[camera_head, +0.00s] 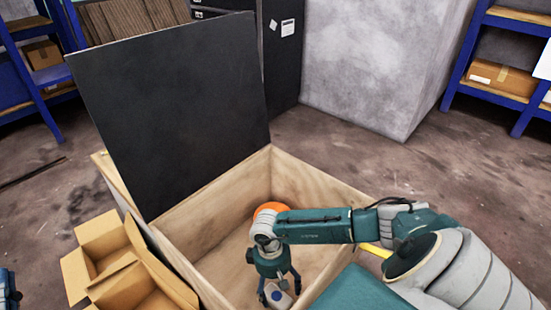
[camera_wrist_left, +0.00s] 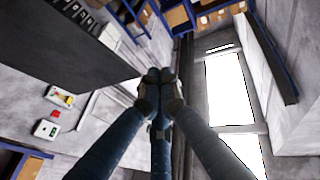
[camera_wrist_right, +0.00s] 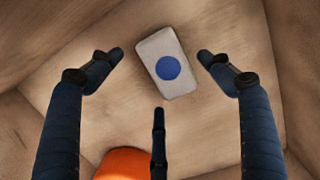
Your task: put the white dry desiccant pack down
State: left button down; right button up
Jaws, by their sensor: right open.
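The white desiccant pack (camera_wrist_right: 163,62) with a blue round mark lies on the wooden floor of the crate in the right wrist view. In the head view the pack (camera_head: 277,296) shows low down between my right fingers. My right gripper (camera_head: 280,286) points down into the crate and is open. Its fingers are spread on either side of the pack, with gaps to it. My left gripper (camera_wrist_left: 160,76) has its fingers drawn together, with nothing seen between them, away from the crate.
The wooden crate (camera_head: 315,181) has high walls around my right gripper, and a dark panel (camera_head: 175,110) stands upright at its left. An orange round object (camera_wrist_right: 122,164) is near the pack. Open cardboard boxes (camera_head: 105,249) stand left of the crate.

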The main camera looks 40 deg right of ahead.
aim_at(275, 289)
pick_arm(q)
notch_tip(275, 289, down, 12)
jog(key=a+g+y+p, duration=0.1)
jog(key=g+y+p, duration=0.1)
jog(key=g, duration=0.3)
jog(key=shift+s+a+g, duration=0.25)
jog(key=shift+a+g, duration=0.1)
jog(key=shift+g, duration=0.05)
pick_arm(e)
notch_tip(275, 289, up, 8)
jog(key=w, duration=0.1)
jog(key=shift+r, duration=0.15)
jog(key=shift+w+a, duration=0.1)
